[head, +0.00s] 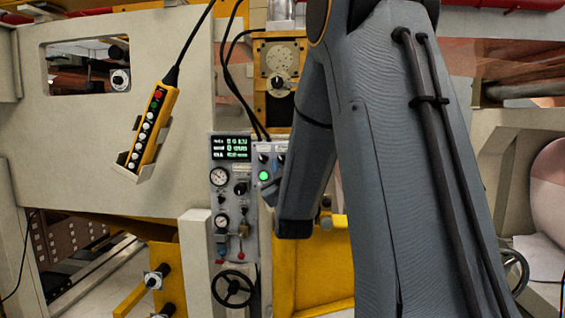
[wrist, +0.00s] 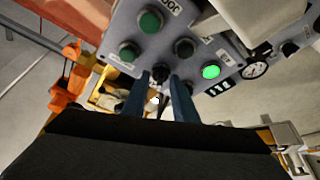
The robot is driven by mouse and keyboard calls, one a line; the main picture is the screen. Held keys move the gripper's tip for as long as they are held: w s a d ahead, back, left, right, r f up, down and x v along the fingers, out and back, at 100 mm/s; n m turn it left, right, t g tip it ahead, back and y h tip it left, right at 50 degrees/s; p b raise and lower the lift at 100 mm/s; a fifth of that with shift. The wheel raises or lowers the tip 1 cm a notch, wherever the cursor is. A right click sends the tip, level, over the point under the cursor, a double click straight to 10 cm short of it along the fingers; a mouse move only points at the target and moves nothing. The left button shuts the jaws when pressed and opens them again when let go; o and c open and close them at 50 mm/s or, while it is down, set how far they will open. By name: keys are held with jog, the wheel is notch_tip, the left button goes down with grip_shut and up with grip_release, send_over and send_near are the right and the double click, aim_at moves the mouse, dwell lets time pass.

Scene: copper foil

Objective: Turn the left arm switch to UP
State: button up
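A grey control panel (head: 236,190) stands at the middle in the head view. It carries two small dark switches, a left one (head: 264,158) and a right one (head: 279,160), above a lit green button (head: 263,175). In the wrist view I see two black knobs, one (wrist: 160,72) at my fingertips and another (wrist: 184,47) farther up, beside the lit green button (wrist: 211,72). My arm hides part of the panel in the head view.
Two dark green buttons (wrist: 149,21) sit near the knobs. A yellow hanging pendant (head: 147,130) is left of the panel. Gauges (head: 220,176) and a black handwheel (head: 233,288) are on the panel's left and lower parts. Machine walls stand close around.

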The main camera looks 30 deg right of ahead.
jog(key=shift+w, duration=0.1)
grip_shut()
